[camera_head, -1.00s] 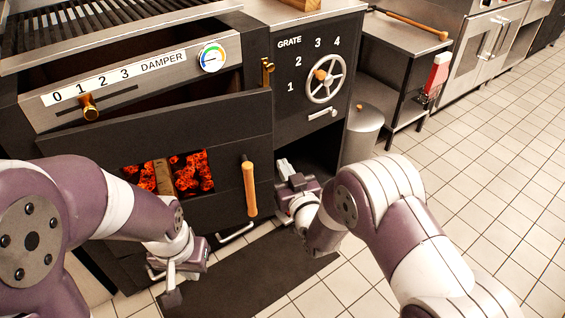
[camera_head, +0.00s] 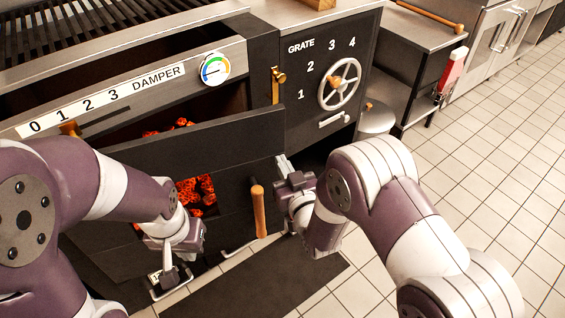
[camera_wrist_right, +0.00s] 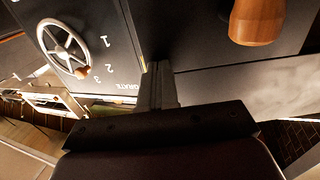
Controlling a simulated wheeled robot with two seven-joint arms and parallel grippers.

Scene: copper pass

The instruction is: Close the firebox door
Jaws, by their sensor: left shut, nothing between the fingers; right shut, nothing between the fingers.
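The firebox door (camera_head: 235,140) is a dark panel standing ajar, with a gap above its top edge and glowing coals (camera_head: 165,128) behind. More coals show through its window (camera_head: 196,190). Its wooden handle (camera_head: 258,211) hangs near the right edge; it also shows at the top of the right wrist view (camera_wrist_right: 257,20). My right gripper (camera_head: 283,165) is shut and empty, beside the door's right edge above the handle; I cannot tell if it touches. Its shut fingers (camera_wrist_right: 158,86) show in the wrist view. My left gripper (camera_head: 170,278) is shut and empty, pointing down low in front of the door.
The damper panel (camera_head: 165,86) with its dial (camera_head: 214,68) is above the door. The grate wheel (camera_head: 340,84) is on the dark panel to the right. A bin (camera_head: 376,118) and side table (camera_head: 425,32) stand further right. A dark mat (camera_head: 270,275) lies on the tiled floor.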

